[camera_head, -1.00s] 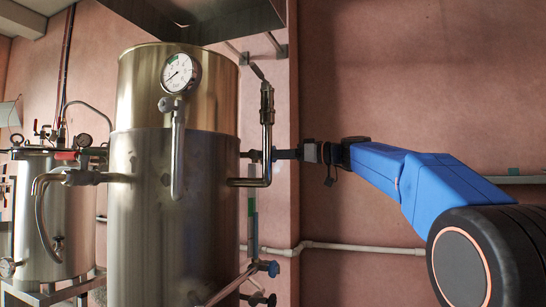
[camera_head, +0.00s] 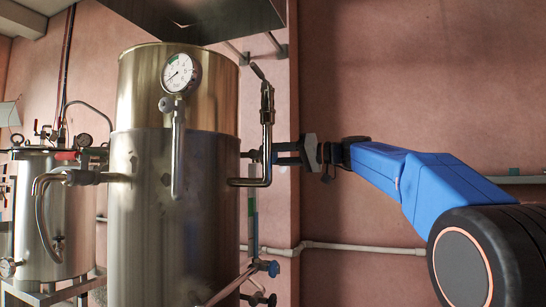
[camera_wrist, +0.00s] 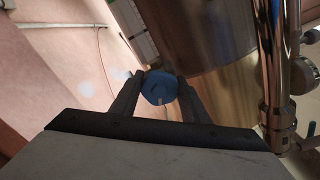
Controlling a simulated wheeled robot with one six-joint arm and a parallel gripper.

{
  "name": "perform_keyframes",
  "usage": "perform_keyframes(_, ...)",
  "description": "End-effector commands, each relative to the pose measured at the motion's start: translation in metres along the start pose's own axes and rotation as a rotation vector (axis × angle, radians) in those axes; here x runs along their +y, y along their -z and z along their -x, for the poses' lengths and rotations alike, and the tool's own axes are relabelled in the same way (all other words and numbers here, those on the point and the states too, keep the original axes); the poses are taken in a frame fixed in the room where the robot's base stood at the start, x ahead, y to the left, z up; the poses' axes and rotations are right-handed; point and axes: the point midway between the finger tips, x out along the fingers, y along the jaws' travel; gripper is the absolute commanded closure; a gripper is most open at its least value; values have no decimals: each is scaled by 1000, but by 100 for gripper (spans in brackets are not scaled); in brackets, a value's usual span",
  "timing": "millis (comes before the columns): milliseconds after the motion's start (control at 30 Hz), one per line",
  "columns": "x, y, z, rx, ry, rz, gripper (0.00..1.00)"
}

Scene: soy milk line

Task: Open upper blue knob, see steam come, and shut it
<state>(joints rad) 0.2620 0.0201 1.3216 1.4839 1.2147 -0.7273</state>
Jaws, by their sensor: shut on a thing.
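The upper blue knob (camera_wrist: 158,90) shows in the wrist view between the two fingertips. My gripper (camera_wrist: 160,86) is shut on it, one finger on each side. In the head view my gripper (camera_head: 277,154) reaches in from the right to the knob beside the steel tank (camera_head: 165,220); its fingers largely hide the knob there. Pale blurred patches (camera_wrist: 104,81) show left of the knob in the wrist view; I cannot tell whether they are steam.
A steel pipe with a lever (camera_head: 267,120) rises just left of my gripper. A lower blue knob (camera_head: 272,268) sits below. A pressure gauge (camera_head: 179,73) is on the tank. A smaller tank (camera_head: 70,215) stands at left.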

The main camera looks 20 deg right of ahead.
Motion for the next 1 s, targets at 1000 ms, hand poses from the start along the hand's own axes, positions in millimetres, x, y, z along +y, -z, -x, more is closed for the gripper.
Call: perform_keyframes(1000,-1,1,0,1,-1,-935,81)
